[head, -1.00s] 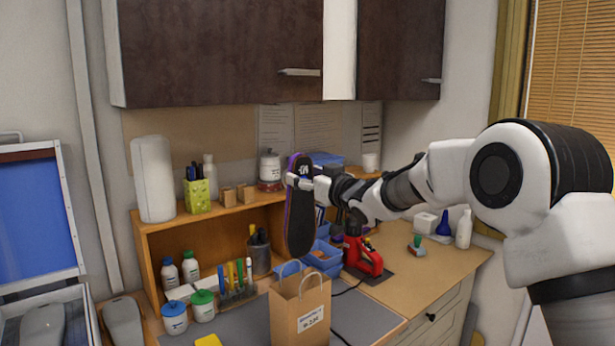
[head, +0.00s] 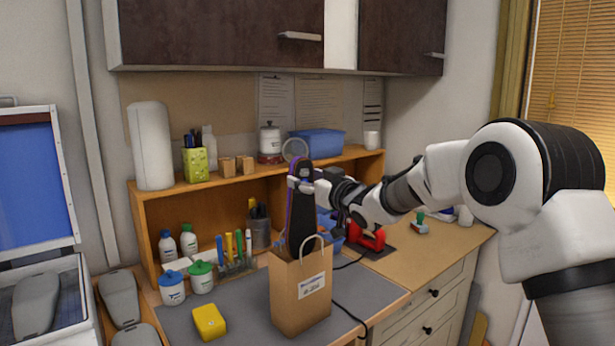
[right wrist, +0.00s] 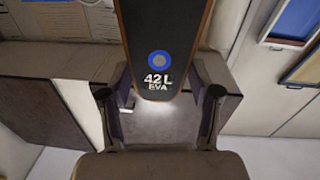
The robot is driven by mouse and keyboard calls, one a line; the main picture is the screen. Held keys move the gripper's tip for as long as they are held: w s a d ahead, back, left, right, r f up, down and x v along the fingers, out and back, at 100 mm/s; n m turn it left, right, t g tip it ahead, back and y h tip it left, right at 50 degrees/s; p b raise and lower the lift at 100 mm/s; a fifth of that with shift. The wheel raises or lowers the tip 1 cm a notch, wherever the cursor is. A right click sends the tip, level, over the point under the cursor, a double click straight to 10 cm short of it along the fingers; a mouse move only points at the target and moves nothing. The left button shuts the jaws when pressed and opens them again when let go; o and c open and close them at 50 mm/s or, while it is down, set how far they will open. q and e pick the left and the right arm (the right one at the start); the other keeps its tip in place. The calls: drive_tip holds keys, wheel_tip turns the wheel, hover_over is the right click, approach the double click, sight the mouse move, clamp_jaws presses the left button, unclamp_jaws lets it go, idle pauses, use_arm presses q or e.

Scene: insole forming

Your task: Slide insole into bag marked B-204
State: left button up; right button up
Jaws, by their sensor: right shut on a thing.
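The insole (head: 301,205) is long and dark with a purple edge. It hangs upright, its lower end inside the mouth of the brown paper bag (head: 287,295). The bag stands on the grey mat and has a white label (head: 311,286), whose small print seems to end in 204. My right gripper (head: 303,184) is shut on the upper end of the insole, above the bag. In the right wrist view the insole (right wrist: 162,35) shows "42 L EVA" and a blue ring between the fingers. The bag is not seen there. My left gripper is not in view.
A yellow block (head: 209,321) lies left of the bag. Jars with a blue lid (head: 172,289) and a green lid (head: 201,278) stand behind it. A red tool (head: 368,238) sits behind right. A wooden shelf (head: 150,225) backs the table; a cable runs right of the bag.

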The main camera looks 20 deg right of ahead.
drive_tip(key=shift+f+b, duration=3.75)
drive_tip(key=shift+f, duration=2.1)
drive_tip(key=o, duration=1.5)
drive_tip(key=shift+s, duration=0.15)
approach(303, 222)
drive_tip(key=v, duration=0.4)
drive_tip(key=shift+f, duration=0.15)
